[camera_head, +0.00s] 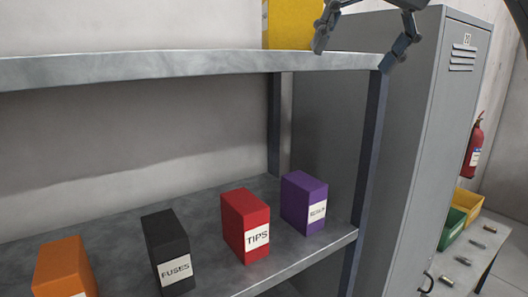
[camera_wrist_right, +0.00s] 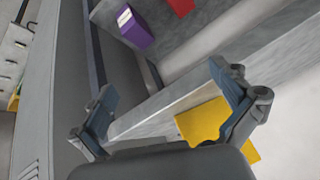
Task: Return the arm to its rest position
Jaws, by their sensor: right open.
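My right gripper (camera_head: 356,52) is at the top of the head view, in front of the upper shelf's right end. Its two fingers are spread wide with nothing between them. In the right wrist view the gripper (camera_wrist_right: 163,84) also shows open and empty, with the shelf edge behind its fingers. A yellow box (camera_head: 287,24) stands on the upper shelf, just left of the gripper in the head view. It also shows in the right wrist view (camera_wrist_right: 203,121), partly hidden by a finger. My left gripper is not in view.
The upper shelf (camera_head: 150,68) and lower shelf (camera_head: 110,240) hold boxes: orange (camera_head: 62,265), black (camera_head: 165,245), red (camera_head: 243,220) and purple (camera_head: 303,200). A grey locker (camera_head: 440,120) stands close at right. Beyond are bins (camera_head: 452,228) and a fire extinguisher (camera_head: 474,148).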

